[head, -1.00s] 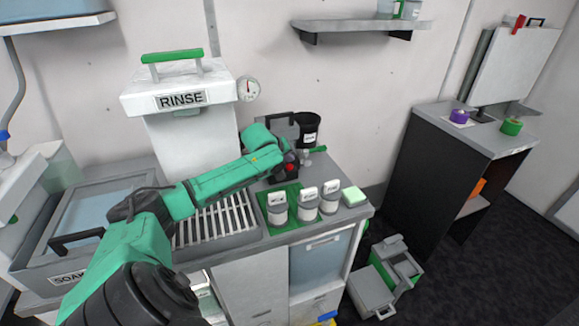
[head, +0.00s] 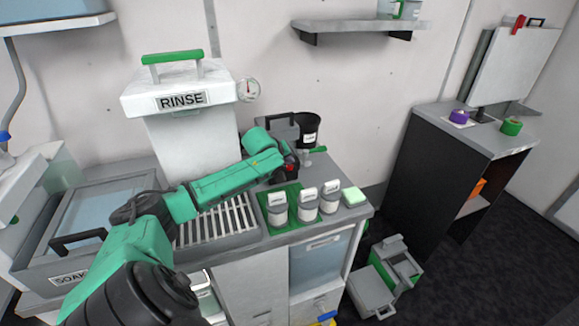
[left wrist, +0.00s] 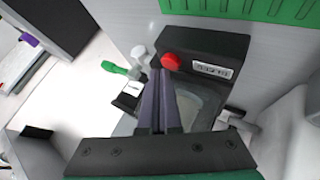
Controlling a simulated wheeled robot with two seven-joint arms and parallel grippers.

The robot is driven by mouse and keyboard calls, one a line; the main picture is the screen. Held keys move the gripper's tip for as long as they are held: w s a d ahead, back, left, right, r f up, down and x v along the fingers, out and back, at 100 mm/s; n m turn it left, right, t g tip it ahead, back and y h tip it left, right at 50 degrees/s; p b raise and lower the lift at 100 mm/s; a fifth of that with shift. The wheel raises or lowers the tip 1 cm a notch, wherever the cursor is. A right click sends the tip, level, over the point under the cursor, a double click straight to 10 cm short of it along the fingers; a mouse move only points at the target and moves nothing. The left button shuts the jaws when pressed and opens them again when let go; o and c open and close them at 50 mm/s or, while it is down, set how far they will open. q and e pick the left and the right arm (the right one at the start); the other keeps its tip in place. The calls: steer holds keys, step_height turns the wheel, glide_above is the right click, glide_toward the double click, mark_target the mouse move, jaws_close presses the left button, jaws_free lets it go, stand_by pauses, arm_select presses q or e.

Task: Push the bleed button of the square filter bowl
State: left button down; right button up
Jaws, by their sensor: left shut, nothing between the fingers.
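The filter unit (left wrist: 225,48) shows in the left wrist view as a black block with a white label. Its round red button (left wrist: 171,61) sits on the near left corner. A pale, squarish translucent bowl (left wrist: 196,103) shows below the block, partly covered by my fingers. My left gripper (left wrist: 158,72) is shut and empty, its fingertips beside the red button in the picture; I cannot tell whether they touch it. In the head view my left gripper (head: 287,163) is at the back of the counter and hides most of the unit.
Several labelled jars stand on a green mat (head: 264,210) in front of the unit. A black cup (head: 308,128) stands behind it. The RINSE tank (head: 190,130) is to the left. A green-handled valve (left wrist: 114,68) shows near the fingers in the left wrist view.

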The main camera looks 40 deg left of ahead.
mark_target(288, 168)
arm_select(q)
steer(key=shift+f, duration=0.5)
stand_by(0.7)
steer(key=shift+r, duration=0.1)
steer(key=shift+r+p, duration=0.75)
steer(key=shift+p, duration=0.35)
step_height(288, 168, up, 5)
steer(key=p, duration=0.5)
steer(key=shift+p, duration=0.35)
steer(key=shift+r, duration=0.1)
